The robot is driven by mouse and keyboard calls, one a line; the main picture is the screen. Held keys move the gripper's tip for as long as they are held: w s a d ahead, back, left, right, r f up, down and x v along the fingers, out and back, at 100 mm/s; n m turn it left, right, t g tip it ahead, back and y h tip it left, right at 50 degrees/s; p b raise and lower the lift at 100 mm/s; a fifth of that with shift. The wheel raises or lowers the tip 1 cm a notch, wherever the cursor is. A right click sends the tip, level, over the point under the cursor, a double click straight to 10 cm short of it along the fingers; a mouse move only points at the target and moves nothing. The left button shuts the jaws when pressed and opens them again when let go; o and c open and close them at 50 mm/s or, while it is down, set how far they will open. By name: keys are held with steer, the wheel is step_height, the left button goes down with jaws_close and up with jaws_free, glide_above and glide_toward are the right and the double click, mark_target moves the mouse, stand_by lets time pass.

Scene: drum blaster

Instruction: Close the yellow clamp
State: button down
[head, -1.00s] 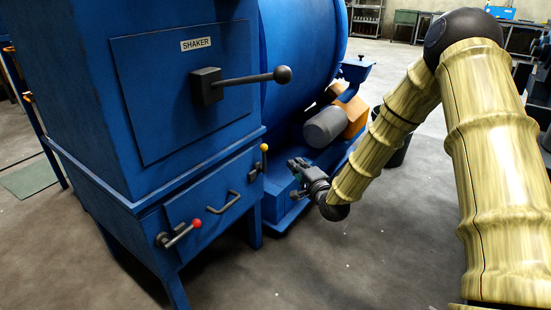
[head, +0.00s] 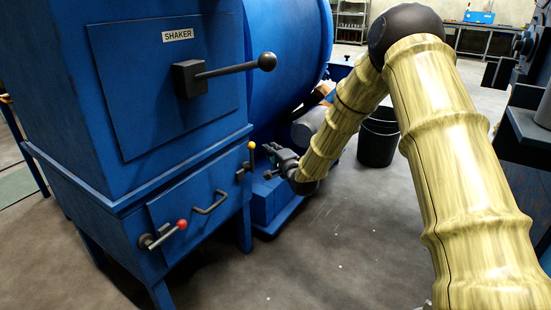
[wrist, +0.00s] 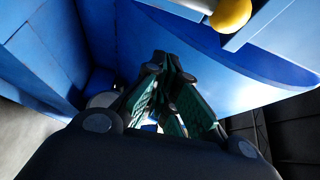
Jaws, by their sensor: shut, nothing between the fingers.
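The yellow clamp (head: 244,170) sits at the right edge of the blue cabinet's lower drawer. Its yellow ball knob (head: 251,145) points upward in the head view. In the wrist view the yellow knob (wrist: 231,14) and part of its metal rod (wrist: 190,4) show at the top edge. My gripper (head: 268,160) is just right of the clamp in the head view, apart from the knob. In the wrist view its fingers (wrist: 166,68) are shut and empty, below and left of the knob in the picture.
A red-knobbed clamp (head: 165,234) and a handle (head: 210,204) are on the drawer front. A long black lever (head: 230,70) sticks out above. The blue drum (head: 288,70) stands behind my gripper. The floor in front is clear.

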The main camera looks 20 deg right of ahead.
mark_target(252, 158)
steer(key=shift+s+a+b, duration=0.45)
steer(key=shift+s+a, duration=0.05)
steer(key=shift+a, duration=0.4)
steer(key=shift+s+a+b, duration=0.45)
steer(key=shift+s+a, duration=0.05)
steer(key=shift+a, duration=0.35)
steer(key=shift+a, duration=0.25)
